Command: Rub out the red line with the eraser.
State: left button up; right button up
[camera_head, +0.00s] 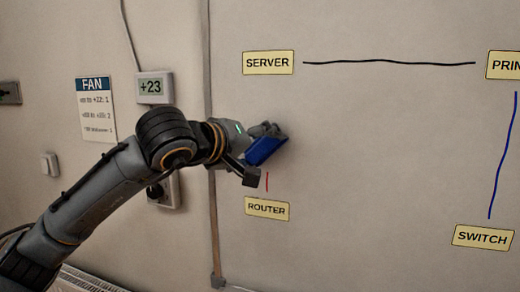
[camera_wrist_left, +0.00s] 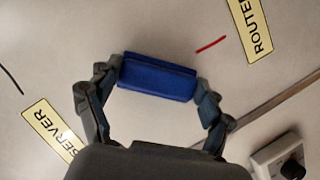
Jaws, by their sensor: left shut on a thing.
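A short piece of red line (camera_head: 267,181) runs upright on the whiteboard just above the ROUTER label (camera_head: 267,209). It also shows in the left wrist view (camera_wrist_left: 211,44), apart from the eraser's end. My left gripper (camera_head: 268,146) is shut on the blue eraser (camera_head: 264,151), at the board between the SERVER label (camera_head: 269,63) and the ROUTER label. In the left wrist view the eraser (camera_wrist_left: 157,79) sits between the two fingertips. I cannot tell whether it touches the board. Whatever lies behind the eraser is hidden. My right gripper is not in view.
A black line (camera_head: 390,62) runs from SERVER to the right label. A blue line (camera_head: 503,155) runs down to the SWITCH label (camera_head: 483,237). Left of the board's edge strip (camera_head: 208,60) are a FAN notice (camera_head: 96,108) and a +23 display (camera_head: 151,87).

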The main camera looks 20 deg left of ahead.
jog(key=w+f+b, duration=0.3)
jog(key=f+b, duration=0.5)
jog(key=b, duration=0.1)
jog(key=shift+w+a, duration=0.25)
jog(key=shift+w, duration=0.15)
dwell(0.5)
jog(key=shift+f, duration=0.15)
